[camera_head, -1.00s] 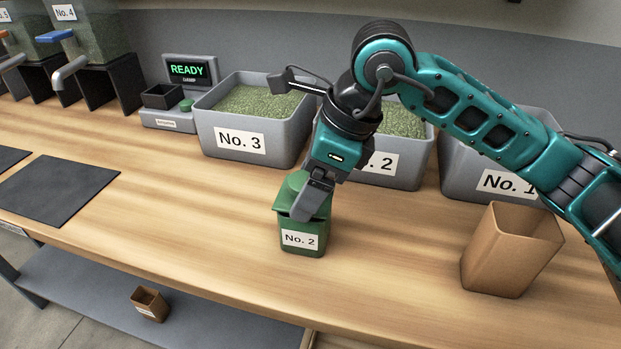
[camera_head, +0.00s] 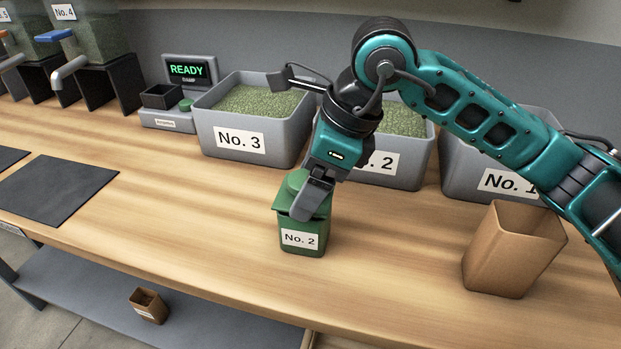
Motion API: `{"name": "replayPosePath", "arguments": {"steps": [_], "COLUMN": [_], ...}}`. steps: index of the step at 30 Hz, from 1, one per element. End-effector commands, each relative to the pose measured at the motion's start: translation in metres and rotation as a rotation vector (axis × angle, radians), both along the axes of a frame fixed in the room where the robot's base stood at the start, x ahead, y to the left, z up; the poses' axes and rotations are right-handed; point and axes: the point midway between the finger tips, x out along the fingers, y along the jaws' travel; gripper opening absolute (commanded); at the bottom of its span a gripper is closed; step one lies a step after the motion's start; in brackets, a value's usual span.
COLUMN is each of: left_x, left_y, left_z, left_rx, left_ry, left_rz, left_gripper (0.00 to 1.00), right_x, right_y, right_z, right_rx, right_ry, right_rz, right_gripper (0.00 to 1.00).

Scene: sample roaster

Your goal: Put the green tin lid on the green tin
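The green tin (camera_head: 304,241), labelled "No. 2", stands upright on the wooden counter near its front edge. My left gripper is out of view.
Grey bins labelled No. 3 (camera_head: 240,140), No. 2 (camera_head: 400,164) and No. 1 (camera_head: 468,182) stand behind. A brown open container (camera_head: 510,252) stands to the right. A scale reading READY (camera_head: 187,71) is at the back. A dark mat (camera_head: 58,190) lies left; the counter between is clear.

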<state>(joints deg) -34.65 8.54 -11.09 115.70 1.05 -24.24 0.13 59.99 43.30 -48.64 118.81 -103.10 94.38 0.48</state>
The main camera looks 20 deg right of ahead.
Motion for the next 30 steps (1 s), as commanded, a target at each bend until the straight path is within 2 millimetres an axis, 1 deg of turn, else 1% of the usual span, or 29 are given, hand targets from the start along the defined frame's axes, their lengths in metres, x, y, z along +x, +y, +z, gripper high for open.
{"name": "replayPosePath", "arguments": {"steps": [3, 18, 30], "left_x": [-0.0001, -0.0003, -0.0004], "left_y": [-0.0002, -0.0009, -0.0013], "left_z": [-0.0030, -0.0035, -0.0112], "left_rx": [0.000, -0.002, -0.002], "left_ry": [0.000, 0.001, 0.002], "left_rz": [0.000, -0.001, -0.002], "left_gripper": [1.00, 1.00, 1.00], "right_x": [0.0001, 0.0001, -0.0001], "right_y": [0.0002, 0.0001, 0.0004], "right_z": [-0.0010, -0.0010, -0.0064], "right_rx": [0.000, 0.000, 0.001], "right_ry": [0.000, 0.000, 0.002], "right_rz": [0.000, 0.000, 0.001], "right_gripper": [0.49, 0.49, 0.49]}}
